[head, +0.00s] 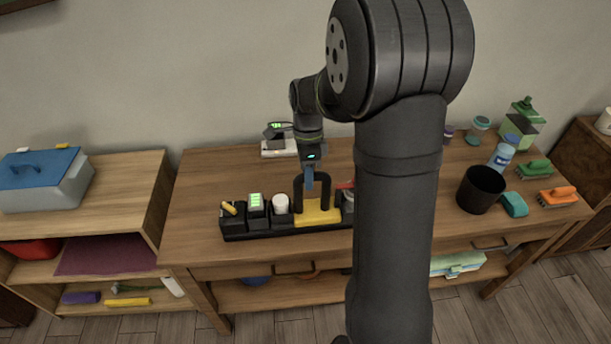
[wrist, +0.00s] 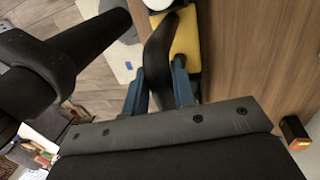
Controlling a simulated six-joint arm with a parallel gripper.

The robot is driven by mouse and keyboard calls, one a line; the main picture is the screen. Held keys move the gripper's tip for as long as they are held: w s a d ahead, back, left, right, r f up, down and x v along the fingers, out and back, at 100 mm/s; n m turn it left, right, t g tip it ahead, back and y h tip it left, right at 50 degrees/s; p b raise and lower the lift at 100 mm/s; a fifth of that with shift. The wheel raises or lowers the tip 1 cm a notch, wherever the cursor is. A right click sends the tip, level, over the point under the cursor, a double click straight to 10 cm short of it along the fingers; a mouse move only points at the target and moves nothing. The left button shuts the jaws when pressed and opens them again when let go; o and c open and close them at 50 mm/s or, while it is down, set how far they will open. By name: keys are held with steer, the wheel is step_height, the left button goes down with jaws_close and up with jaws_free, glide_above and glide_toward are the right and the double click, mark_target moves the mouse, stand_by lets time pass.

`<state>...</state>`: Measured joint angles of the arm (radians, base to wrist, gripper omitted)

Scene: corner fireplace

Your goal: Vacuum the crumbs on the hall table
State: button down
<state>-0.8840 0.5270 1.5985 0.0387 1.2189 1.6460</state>
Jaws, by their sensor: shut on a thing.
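A yellow tool with an arched black handle (head: 318,210), which looks like the hand vacuum, sits in a black rack (head: 250,233) on the wooden hall table (head: 400,225). My gripper (head: 309,181) is above it with its blue fingers down at the handle. In the wrist view the blue fingers of my gripper (wrist: 160,88) lie on either side of the black handle (wrist: 158,55), shut on it. The yellow body (wrist: 186,45) shows beyond. I can make out no crumbs on the tabletop; my arm hides part of it.
The rack also holds a green-lit battery (head: 256,203) and a white cylinder (head: 281,203). A charger-like device (head: 278,130) stands behind. A black bin (head: 480,190), brushes (head: 535,169) and bottles (head: 502,155) stand at the right. A shelf (head: 120,190) stands left.

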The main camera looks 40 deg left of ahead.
steer(key=shift+w+d, duration=2.9)
steer(key=shift+w, duration=0.1)
steer(key=shift+s+a, duration=3.15)
steer(key=shift+s, duration=0.05)
steer(key=shift+s+d+v, duration=0.15)
steer(key=shift+v, duration=0.95)
steer(key=shift+s+d+v, duration=0.15)
steer(key=shift+s+v, duration=0.05)
steer(key=shift+v, duration=0.85)
steer(key=shift+s+d+v, duration=0.15)
steer(key=shift+v, duration=0.95)
steer(key=shift+r, duration=0.25)
